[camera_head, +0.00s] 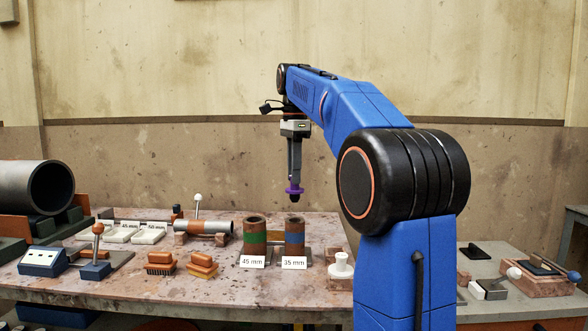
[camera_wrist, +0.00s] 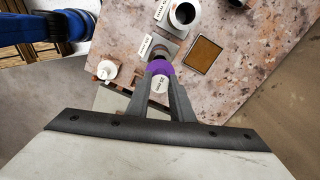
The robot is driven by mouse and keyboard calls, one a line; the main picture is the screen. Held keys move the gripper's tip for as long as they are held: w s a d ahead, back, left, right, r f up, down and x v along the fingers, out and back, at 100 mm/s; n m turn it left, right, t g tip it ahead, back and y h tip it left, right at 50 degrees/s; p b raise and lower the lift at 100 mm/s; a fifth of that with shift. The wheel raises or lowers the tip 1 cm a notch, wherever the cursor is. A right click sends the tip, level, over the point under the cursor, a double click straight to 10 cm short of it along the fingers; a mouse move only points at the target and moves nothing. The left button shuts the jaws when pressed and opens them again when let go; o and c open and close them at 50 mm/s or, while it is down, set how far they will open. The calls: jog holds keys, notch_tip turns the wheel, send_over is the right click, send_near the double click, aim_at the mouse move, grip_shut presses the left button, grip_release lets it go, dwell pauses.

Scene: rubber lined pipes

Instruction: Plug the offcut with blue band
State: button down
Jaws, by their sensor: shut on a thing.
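The offcut with blue band (camera_head: 294,238) stands upright on the bench behind a "35 mm" card (camera_head: 294,262). To its left stands a similar offcut with a green band (camera_head: 255,238), behind a "45 mm" card (camera_head: 253,262). My gripper (camera_head: 294,181) points down and is shut on a purple plug (camera_head: 294,190), above the blue-banded offcut and apart from it. In the wrist view the purple plug (camera_wrist: 160,68) sits between the fingertips and hides much of the offcut below it. Whether it is exactly centred over the bore cannot be told.
A white plug (camera_head: 341,267) stands on a block right of the offcuts. Two orange-backed brushes (camera_head: 202,265), a lever stand (camera_head: 95,262) and a blue control box (camera_head: 43,262) are at the left. A large dark pipe (camera_head: 38,187) lies at far left. The air around the plug is clear.

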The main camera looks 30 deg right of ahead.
aim_at(294, 200)
jog(key=shift+f, duration=3.95)
jog(key=shift+f, duration=0.4)
jog(key=c, duration=1.5)
grip_release()
notch_tip(294, 200, up, 12)
jog(key=s+a+f+n+t, duration=0.3)
jog(key=s+a+f+n, duration=0.8)
jog(key=s+f, duration=0.45)
jog(key=s+a+f+n, duration=0.1)
jog(key=s+f+n, duration=0.2)
jog(key=s+f, duration=0.2)
jog(key=s+a+f+n+t, duration=0.1)
jog(key=s+a+f+n, duration=0.1)
jog(key=s+f, duration=0.3)
jog(key=s+a+f+n, duration=0.1)
jog(key=s+f+n, duration=0.3)
jog(key=f, duration=0.6)
jog(key=shift+s+a+f+n+t, duration=0.3)
jog(key=shift+s+n+t, duration=0.1)
jog(key=shift+n, duration=0.1)
